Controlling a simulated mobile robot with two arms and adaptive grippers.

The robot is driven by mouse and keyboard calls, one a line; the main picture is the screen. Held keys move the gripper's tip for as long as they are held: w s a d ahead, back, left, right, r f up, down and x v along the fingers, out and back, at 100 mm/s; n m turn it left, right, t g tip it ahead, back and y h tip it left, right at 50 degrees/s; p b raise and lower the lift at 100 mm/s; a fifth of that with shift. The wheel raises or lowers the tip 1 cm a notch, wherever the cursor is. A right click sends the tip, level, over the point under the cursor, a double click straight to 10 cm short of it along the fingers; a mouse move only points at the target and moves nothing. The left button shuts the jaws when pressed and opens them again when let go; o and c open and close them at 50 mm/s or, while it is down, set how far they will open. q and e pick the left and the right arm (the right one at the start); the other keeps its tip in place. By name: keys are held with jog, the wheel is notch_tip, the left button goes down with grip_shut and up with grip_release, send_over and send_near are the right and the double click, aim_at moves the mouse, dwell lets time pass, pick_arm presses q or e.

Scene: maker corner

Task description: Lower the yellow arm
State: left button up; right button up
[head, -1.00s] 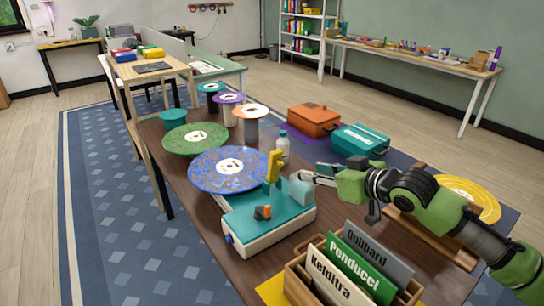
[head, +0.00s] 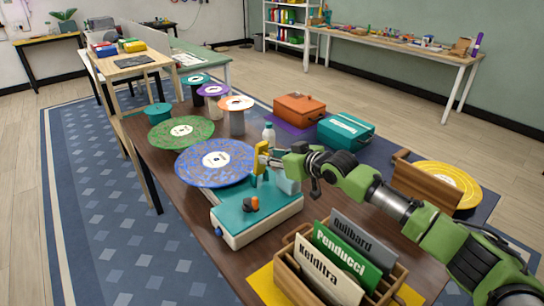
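The yellow arm (head: 260,158) stands raised, nearly upright, on a teal and white machine (head: 262,212). A blue speckled disc with a white centre (head: 216,163) sits at the machine's far left. My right gripper (head: 268,160) is at the yellow arm, just to its right, with its fingertips beside the arm's upper part. The fingers are small and partly overlap the arm, so I cannot tell whether they touch it or are open or shut. An orange knob (head: 252,203) is on the machine's front top. My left gripper is not in view.
A wooden holder (head: 293,277) with several name cards stands in front. A white bottle (head: 268,135) is just behind the gripper. Orange (head: 299,109) and teal (head: 345,131) boxes and a yellow disc (head: 447,182) lie to the right. A green disc (head: 181,133) is at left.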

jog(key=shift+w+a+f, duration=0.15)
jog(key=shift+w, duration=0.05)
grip_shut()
